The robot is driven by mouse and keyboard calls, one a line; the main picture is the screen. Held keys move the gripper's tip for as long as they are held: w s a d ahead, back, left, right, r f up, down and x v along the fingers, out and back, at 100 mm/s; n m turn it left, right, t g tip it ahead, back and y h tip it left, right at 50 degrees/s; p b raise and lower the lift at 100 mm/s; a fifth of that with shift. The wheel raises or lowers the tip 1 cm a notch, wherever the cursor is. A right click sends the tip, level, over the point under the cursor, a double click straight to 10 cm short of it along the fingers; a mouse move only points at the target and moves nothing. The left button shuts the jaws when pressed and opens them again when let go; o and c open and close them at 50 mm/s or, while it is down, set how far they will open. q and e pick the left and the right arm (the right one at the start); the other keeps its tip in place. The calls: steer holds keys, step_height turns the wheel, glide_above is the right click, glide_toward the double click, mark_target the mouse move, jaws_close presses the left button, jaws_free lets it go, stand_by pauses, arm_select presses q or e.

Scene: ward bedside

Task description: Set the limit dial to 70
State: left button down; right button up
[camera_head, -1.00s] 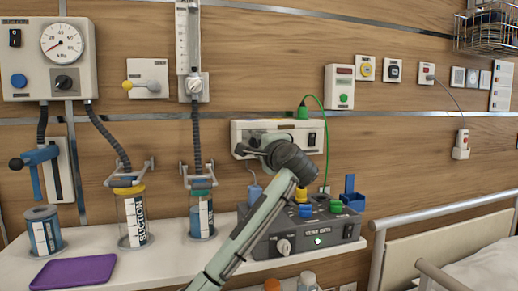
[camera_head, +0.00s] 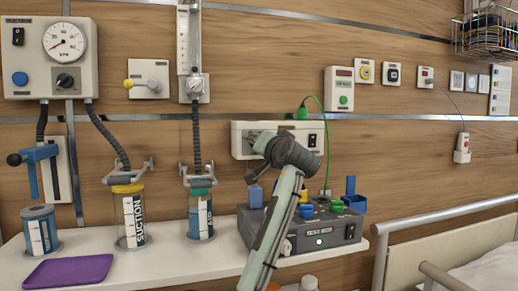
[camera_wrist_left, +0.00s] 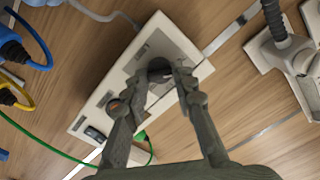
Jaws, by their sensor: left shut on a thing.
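A white wall box (camera_head: 241,150) with a black rocker switch (camera_head: 312,140) and a green plug on top is mounted above the shelf. My left gripper (camera_head: 258,142) is at the front of this box. In the left wrist view, the left gripper (camera_wrist_left: 160,73) has its fingers on either side of a dark round knob (camera_wrist_left: 158,65) on the box (camera_wrist_left: 190,50) and is shut on it. The fingers hide part of the knob, and I cannot read its scale or setting. My right gripper is not in view.
A grey device (camera_head: 330,235) stands on the shelf (camera_head: 160,265) below, partly behind my arm. Suction canisters (camera_head: 130,220) and a purple tray (camera_head: 68,270) are at left. A gauge panel (camera_head: 22,62) hangs upper left. A bed rail (camera_head: 440,215) is at right.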

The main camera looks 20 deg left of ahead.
arm_select(q)
steer(key=n, duration=0.2)
steer(key=shift+f+n+b, duration=0.15)
steer(key=shift+n+b, duration=0.15)
steer(key=shift+b, duration=0.05)
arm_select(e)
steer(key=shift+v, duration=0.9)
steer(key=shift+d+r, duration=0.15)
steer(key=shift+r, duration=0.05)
arm_select(q)
steer(key=c, duration=1.2)
jaws_free()
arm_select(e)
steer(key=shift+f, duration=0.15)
arm_select(q)
steer(key=v, duration=1.2)
